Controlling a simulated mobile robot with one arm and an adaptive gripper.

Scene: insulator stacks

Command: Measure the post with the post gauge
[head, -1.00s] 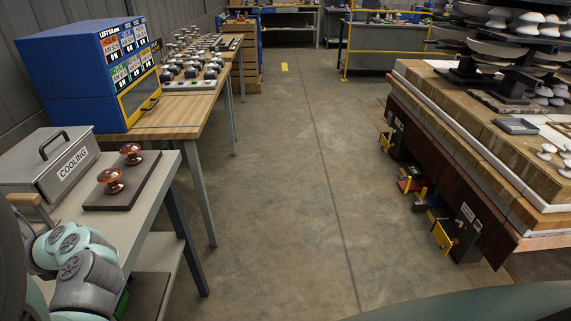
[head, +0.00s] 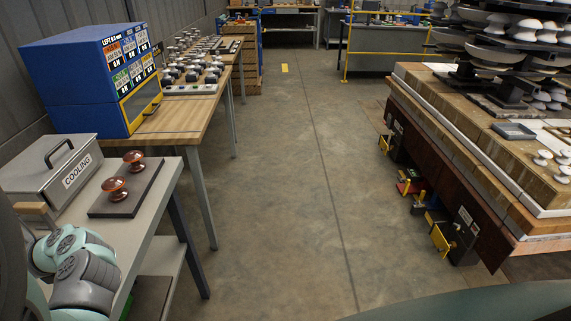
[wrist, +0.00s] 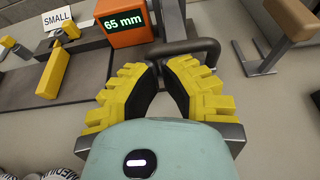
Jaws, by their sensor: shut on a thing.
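The post gauge seems to be the orange box (wrist: 128,34) with a lit "65 mm" readout, at the top of the wrist view. A dark bar handle (wrist: 205,44) stands beside it. My gripper (wrist: 170,62), with yellow ribbed fingers and black pads, has its tips at this handle and is shut on it. The exact contact is partly hidden between the fingers. I cannot tell which thing is the post. The gripper is out of sight in the head view.
In the wrist view, a yellow block (wrist: 54,74) and a "SMALL" sign (wrist: 58,18) lie left. In the head view, a grey cooling box (head: 48,172) and brown-red insulators (head: 115,189) stand on the left bench. A loaded table (head: 470,150) stands right. The floor between is clear.

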